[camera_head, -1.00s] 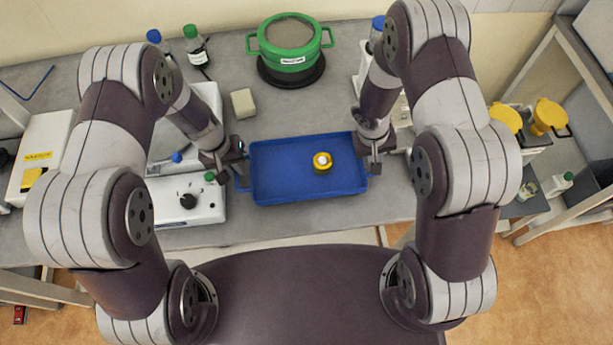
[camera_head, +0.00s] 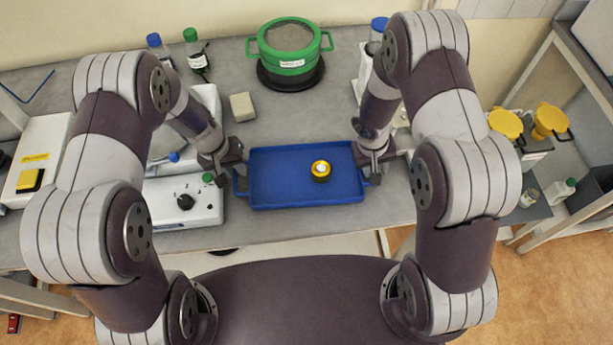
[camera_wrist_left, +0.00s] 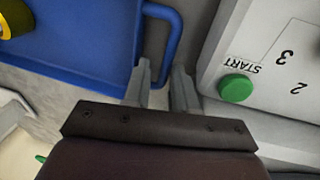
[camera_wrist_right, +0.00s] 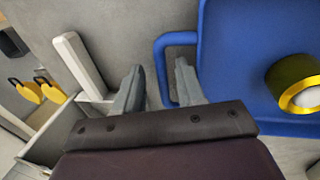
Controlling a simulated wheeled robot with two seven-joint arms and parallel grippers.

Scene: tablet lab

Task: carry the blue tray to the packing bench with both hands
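The blue tray (camera_head: 270,190) lies on the grey bench, with a yellow-and-black round container (camera_head: 321,171) with a white top standing in it. My left gripper (camera_head: 233,163) is at the tray's left handle. In the left wrist view, the left gripper (camera_wrist_left: 163,68) has its fingers apart, with the blue handle (camera_wrist_left: 174,35) between them. My right gripper (camera_head: 374,172) is at the right handle. In the right wrist view, the right gripper (camera_wrist_right: 160,68) also has its fingers apart, with the handle (camera_wrist_right: 161,55) between them. Contact cannot be told.
A white device (camera_head: 205,208) with a green button is close left of the tray. A green pot (camera_head: 289,48) stands behind on a black base. A pale block (camera_head: 242,107) and capped bottles (camera_head: 195,55) are behind left. A shelf with yellow-lidded containers (camera_head: 506,124) is right.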

